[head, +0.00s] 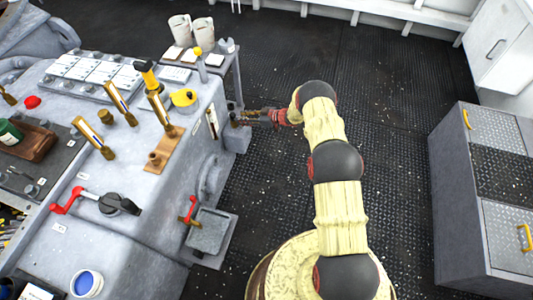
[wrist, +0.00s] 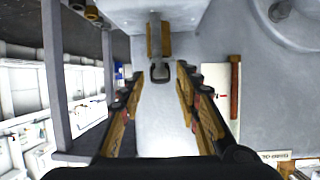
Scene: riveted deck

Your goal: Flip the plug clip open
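In the wrist view a small fitting that looks like the plug clip (wrist: 160,72), with a dark rounded end, brass-brown sides and a grey stem, projects from a grey surface. My gripper (wrist: 158,88) is open, one finger on each side of the picture. The clip's dark end lies between the fingertip lines, just ahead of them; I see no contact. In the head view my gripper (head: 244,118) reaches left to the console's right side, by a small grey box (head: 237,138). The clip is too small to make out there.
A side table (head: 232,70) with two mugs stands behind. A grey cabinet (head: 455,190) stands at right.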

